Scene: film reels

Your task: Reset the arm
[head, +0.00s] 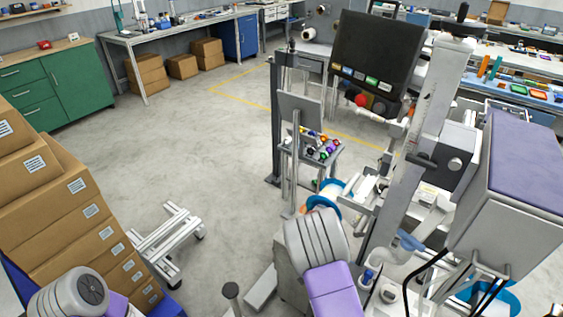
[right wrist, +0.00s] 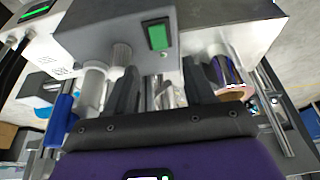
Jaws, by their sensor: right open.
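My right arm's grey and purple links (head: 318,240) reach forward to the machine in the head view, and the gripper at its end is not clearly visible there. In the right wrist view my right gripper (right wrist: 160,88) is open, its two dark fingers apart beneath a grey machine housing (right wrist: 130,45) with a green display. No held object is visible between the fingers. A shiny dark roll with a pinkish end (right wrist: 230,75) is just right of the fingers. White rollers (right wrist: 92,88) are to their left. Only a link of my left arm shows at the head view's lower left; its gripper is out of frame.
A blue-rimmed reel (head: 327,193) is on the machine close beyond my right arm. The machine's upright (head: 425,130) and purple-topped box (head: 520,165) crowd the right. Stacked cartons (head: 75,215) fill the left, near a low metal frame (head: 168,238). Open floor lies between.

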